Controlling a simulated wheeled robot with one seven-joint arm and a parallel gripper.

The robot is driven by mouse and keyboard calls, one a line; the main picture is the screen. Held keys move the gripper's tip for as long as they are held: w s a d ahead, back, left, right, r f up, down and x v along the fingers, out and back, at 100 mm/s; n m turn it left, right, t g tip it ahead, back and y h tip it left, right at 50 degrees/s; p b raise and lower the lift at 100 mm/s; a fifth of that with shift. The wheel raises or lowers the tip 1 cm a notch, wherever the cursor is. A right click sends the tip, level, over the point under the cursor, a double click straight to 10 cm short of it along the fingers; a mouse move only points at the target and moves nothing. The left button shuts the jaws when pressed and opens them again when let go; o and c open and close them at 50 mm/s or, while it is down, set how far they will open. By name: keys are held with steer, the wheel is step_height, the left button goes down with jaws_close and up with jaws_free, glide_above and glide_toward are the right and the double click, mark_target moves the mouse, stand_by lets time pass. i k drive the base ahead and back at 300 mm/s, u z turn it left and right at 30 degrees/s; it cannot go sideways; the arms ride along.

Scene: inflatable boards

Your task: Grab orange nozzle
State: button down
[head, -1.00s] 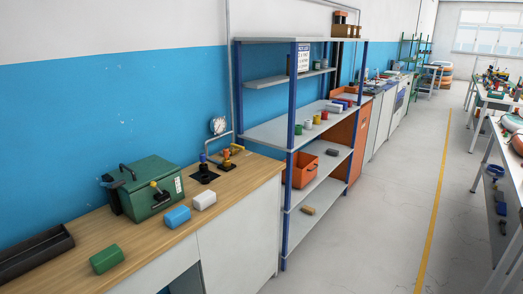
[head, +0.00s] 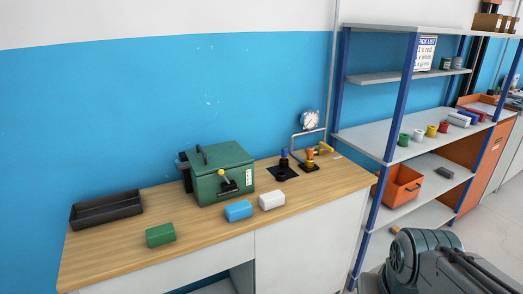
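A small orange nozzle (head: 310,154) stands upright on a black base on the wooden workbench, close to the blue wall. A yellow lever (head: 325,147) sits just right of the orange nozzle. A pressure gauge (head: 310,119) on a bent pipe rises behind them. Part of my own dark grey arm shows at the lower right, well away from the nozzle. My gripper's fingers do not show.
A green box with a lever (head: 219,172) stands left of the fittings. Green (head: 160,235), blue (head: 238,210) and white (head: 271,200) blocks lie along the bench's front. A black tray (head: 106,209) is at the left. A blue-post shelf (head: 395,125) with an orange bin (head: 398,185) stands right.

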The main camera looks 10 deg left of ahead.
mark_target(309, 152)
steer(key=u, duration=0.1)
steer(key=i, duration=0.15)
steer(key=u, duration=0.1)
steer(key=k, duration=0.4)
steer(key=z, duration=1.1)
steer(key=i, duration=1.55)
steer(key=u, duration=1.25)
steer(key=i, duration=1.05)
steer(key=u, duration=0.9)
